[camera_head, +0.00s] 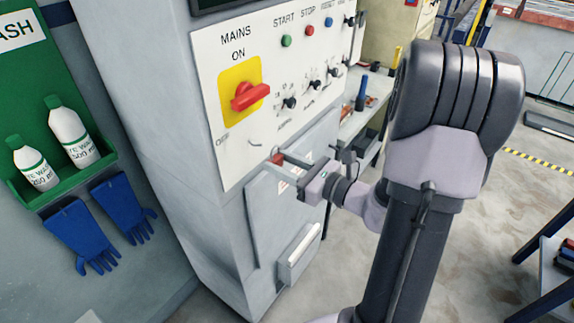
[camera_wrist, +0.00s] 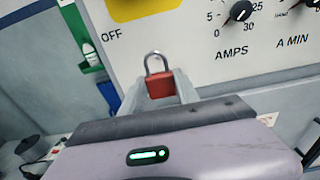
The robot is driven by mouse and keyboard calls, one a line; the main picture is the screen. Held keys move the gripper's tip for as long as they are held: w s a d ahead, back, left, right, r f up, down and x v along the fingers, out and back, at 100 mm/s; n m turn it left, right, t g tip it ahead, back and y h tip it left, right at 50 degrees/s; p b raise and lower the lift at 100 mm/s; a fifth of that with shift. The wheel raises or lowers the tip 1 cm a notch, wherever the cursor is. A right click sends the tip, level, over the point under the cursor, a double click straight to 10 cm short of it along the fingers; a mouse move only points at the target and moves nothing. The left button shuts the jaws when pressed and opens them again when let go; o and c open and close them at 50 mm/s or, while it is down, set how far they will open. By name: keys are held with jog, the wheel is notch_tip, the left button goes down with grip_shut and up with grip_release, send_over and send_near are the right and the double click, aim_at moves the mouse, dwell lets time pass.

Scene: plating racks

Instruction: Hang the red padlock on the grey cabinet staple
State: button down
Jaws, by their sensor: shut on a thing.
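A red padlock (camera_wrist: 161,84) with a silver shackle pointing up is held between the two fingertips of my gripper (camera_wrist: 160,88) in the wrist view. The jaws are shut on its red body, and the shackle stands free above them. In the head view my gripper (camera_head: 287,165) is in front of the grey cabinet (camera_head: 262,225), just below the white control panel. The padlock shows there only as a small red spot (camera_head: 277,159). I cannot make out the staple in either view.
The white control panel (camera_head: 236,140) carries a red mains switch (camera_head: 249,95) on a yellow plate above my gripper. Open floor lies to the right.

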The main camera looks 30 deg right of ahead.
aim_at(250, 153)
jog(key=shift+f+x, duration=0.25)
jog(key=shift+x, duration=0.9)
jog(key=shift+f+x, duration=0.2)
jog(key=shift+x, duration=1)
jog(key=shift+f+x, duration=0.25)
jog(key=shift+x, duration=0.9)
jog(key=c, duration=0.8)
grip_release()
jog(key=shift+s, duration=0.1)
